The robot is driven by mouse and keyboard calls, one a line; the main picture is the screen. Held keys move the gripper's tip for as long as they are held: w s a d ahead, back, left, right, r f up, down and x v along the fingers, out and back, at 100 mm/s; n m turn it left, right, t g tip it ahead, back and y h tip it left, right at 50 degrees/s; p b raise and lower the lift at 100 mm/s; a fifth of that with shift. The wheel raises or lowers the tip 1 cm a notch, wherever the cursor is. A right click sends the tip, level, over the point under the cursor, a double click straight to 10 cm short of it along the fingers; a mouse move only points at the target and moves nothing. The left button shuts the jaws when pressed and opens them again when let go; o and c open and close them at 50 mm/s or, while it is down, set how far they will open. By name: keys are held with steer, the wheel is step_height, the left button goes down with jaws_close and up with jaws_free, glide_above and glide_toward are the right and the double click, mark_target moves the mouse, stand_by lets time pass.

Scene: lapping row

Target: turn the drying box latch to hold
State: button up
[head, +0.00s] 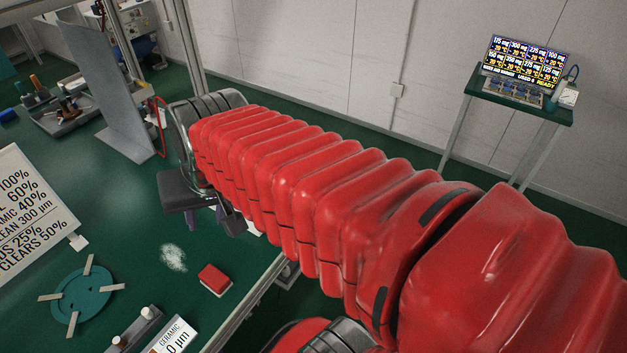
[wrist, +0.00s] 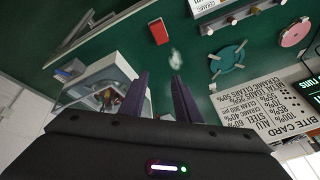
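My gripper (head: 204,218) hangs over the far part of the green bench in the head view, dark with purple fingers. In the wrist view the two fingers of the gripper (wrist: 160,76) stand apart with nothing between them. A pale box-like thing (wrist: 88,80) with a dark interior lies left of the fingers in the wrist view, partly hidden by my gripper. It may be the drying box, but I cannot tell for sure. I cannot make out a latch or its position. My red-sleeved arm covers much of the head view.
A red block (head: 215,279), white powder (head: 172,257) and a teal disc (head: 82,294) lie on the green bench. A text card (head: 32,215) stands at left. A grey upright panel (head: 105,90) rises behind my gripper. A screen (head: 524,64) sits on a separate stand.

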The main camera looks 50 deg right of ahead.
steer(key=w+d+f+m, duration=0.1)
steer(key=d+f+m, duration=0.2)
steer(key=d+m, duration=0.75)
steer(key=w+d+f+m, duration=0.25)
steer(key=d+m, duration=0.35)
steer(key=d, duration=0.9)
steer(key=s+d+f+m, duration=0.2)
steer(key=d+m, duration=0.1)
steer(key=d, duration=0.2)
steer(key=s+d+f+m, duration=0.2)
steer(key=s+d+m, duration=0.1)
steer(key=d, duration=0.3)
steer(key=shift+f+y, duration=0.3)
steer(key=shift+y, duration=0.1)
steer(key=shift+s, duration=0.1)
steer(key=x, duration=1.3)
steer(key=shift+w+f, duration=0.3)
steer(key=shift+c, duration=0.3)
jaws_close()
